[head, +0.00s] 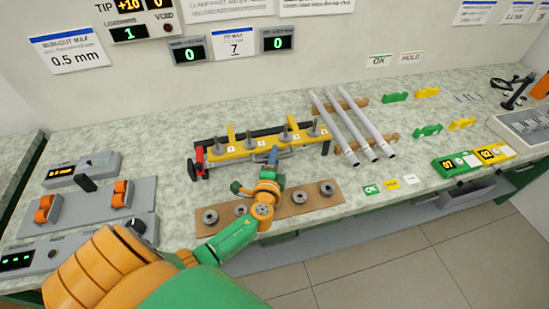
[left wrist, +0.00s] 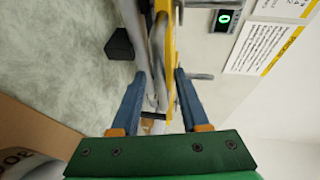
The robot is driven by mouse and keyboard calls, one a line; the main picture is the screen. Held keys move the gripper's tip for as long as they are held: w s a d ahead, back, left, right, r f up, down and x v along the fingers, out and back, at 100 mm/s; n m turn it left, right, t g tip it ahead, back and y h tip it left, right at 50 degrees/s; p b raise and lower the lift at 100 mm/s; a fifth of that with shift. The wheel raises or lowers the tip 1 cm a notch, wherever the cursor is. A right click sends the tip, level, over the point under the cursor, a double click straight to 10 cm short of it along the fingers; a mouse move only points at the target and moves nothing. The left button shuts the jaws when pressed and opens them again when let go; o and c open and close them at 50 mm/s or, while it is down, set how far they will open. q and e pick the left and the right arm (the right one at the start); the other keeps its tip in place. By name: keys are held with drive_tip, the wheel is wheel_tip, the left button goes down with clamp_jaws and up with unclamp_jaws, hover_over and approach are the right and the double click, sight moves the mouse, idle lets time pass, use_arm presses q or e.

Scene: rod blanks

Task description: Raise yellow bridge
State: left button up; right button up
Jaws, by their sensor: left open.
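The yellow bridge (head: 247,151) is a long yellow bar with numbered tags and upright posts, lying across a dark frame on the bench. My left gripper (head: 273,155) reaches in from the near side at the bar's right half. In the left wrist view the yellow bridge (left wrist: 171,50) and grey metal parts lie between the two blue fingers of my left gripper (left wrist: 160,76), which stand apart. I cannot tell whether a finger touches it. My right gripper does not show.
A red clamp (head: 198,160) is at the frame's left end. A brown board (head: 292,208) with several grey rings lies in front. Several pale rods (head: 352,125) rest on wooden supports to the right. A grey roller unit (head: 85,212) is at left.

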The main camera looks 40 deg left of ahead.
use_arm(q)
drive_tip(key=shift+s+r, duration=0.15)
clamp_jaws()
idle(1.1)
